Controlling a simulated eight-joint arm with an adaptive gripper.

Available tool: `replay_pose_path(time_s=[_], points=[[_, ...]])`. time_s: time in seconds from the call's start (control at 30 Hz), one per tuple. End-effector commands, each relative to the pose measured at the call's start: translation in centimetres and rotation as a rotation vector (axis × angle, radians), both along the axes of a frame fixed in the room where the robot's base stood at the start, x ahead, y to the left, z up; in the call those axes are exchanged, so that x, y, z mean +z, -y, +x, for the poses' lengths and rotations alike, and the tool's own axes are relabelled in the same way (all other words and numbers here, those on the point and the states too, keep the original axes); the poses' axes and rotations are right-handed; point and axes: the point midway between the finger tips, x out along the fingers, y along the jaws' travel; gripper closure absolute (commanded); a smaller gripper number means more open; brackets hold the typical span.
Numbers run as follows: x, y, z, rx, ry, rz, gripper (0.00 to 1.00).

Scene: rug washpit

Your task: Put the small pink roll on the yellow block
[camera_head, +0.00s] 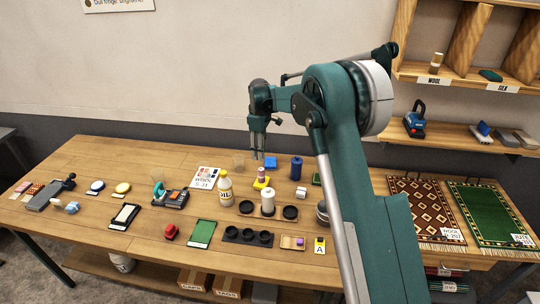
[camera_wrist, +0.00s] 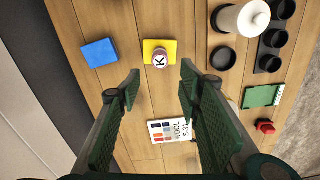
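The small pink roll (camera_head: 262,174) stands upright on the yellow block (camera_head: 261,184), near the middle of the table.
A blue block (camera_head: 270,162) lies behind the yellow block. A blue cylinder (camera_head: 296,168), a white bottle (camera_head: 225,190) and a white roll (camera_head: 268,202) stand close by. A colour card (camera_head: 206,177) lies to the left. Several black cups sit in a holder (camera_head: 231,233) in front.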

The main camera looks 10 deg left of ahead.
Motion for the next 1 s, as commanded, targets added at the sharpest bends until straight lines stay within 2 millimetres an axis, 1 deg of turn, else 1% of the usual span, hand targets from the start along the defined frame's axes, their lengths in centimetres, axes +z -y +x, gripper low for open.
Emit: replay_pose_path(time_s=[0.27, 0.47, 0.57, 0.67, 0.87, 1.0], points=[[0.0, 0.0, 0.0, -0.001, 0.000, 0.000, 0.64], [1.1, 0.8, -0.3, -0.019, 0.008, 0.004, 0.64], [2.3, 1.8, -0.7, -0.042, 0.016, 0.007, 0.64], [3.9, 3.0, -1.2, -0.072, 0.028, 0.013, 0.64], [7.7, 6.2, -2.8, -0.150, 0.059, 0.028, 0.64], [10.3, 8.5, -4.3, -0.207, 0.081, 0.039, 0.64]])
